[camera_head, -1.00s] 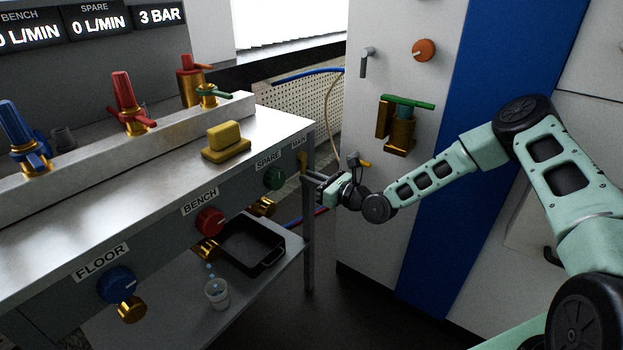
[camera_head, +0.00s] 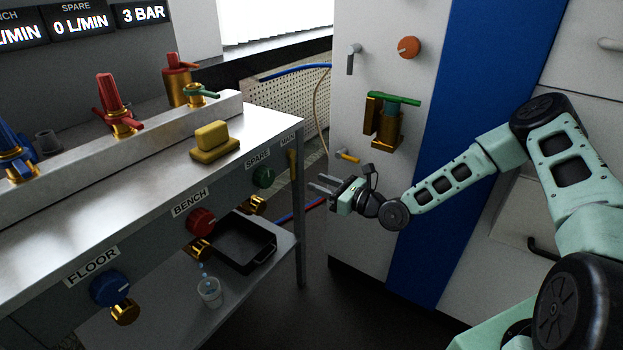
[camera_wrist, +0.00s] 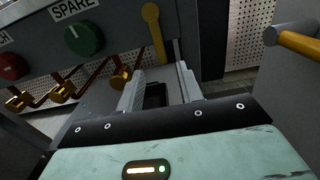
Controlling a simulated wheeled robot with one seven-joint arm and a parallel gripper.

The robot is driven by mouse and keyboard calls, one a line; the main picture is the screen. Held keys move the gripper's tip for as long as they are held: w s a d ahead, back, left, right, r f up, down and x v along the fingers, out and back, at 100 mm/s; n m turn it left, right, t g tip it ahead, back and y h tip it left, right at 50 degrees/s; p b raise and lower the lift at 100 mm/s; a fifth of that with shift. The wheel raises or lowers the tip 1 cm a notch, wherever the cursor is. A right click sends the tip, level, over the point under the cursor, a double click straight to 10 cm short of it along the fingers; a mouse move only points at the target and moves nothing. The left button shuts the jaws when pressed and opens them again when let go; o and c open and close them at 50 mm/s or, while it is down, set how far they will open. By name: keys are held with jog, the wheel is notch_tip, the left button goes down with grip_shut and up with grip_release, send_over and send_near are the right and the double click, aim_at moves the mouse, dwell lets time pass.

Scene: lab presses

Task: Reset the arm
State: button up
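My gripper (camera_head: 324,184) is at the end of my pale green arm, in the middle of the head view. It points left toward the bench and is clear of the bench's right end. In the wrist view my gripper's two fingers (camera_wrist: 160,90) stand apart with a gap between them and nothing held. The yellow MAIN lever (camera_head: 292,161) hangs down on the bench's front panel. It also shows in the wrist view (camera_wrist: 153,32), beyond the fingers and apart from them.
The bench (camera_head: 150,180) carries red, blue and green taps and a yellow block (camera_head: 214,142). A black tray (camera_head: 243,244) and a cup (camera_head: 209,291) stand on the lower shelf. A cabinet (camera_head: 345,110) with a green-handled valve (camera_head: 390,120) rises behind my gripper. Open floor lies between.

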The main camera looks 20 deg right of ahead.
jog(key=shift+s+d, duration=0.15)
jog(key=shift+s, duration=0.05)
dwell(0.3)
jog(key=s+a+r+n+g+h, duration=0.2)
jog(key=s+a+n+g+h, duration=0.2)
jog(key=s+a+n+g, duration=1.1)
jog(key=s+d+r+n+h, duration=0.1)
jog(key=s+r+n+h, duration=0.1)
jog(key=s+r+n, duration=0.45)
jog(key=s+d+r+n+h, duration=0.1)
jog(key=s+r+n+h, duration=0.15)
jog(key=s+n, duration=0.65)
jog(key=s+d+r+n+h, duration=0.1)
jog(key=s+r+n+h, duration=0.1)
jog(key=s+r+n, duration=0.55)
notch_tip(320, 180, up, 23)
jog(key=s+m+p, duration=0.1)
jog(key=p, duration=2.5)
jog(key=shift+a, duration=0.25)
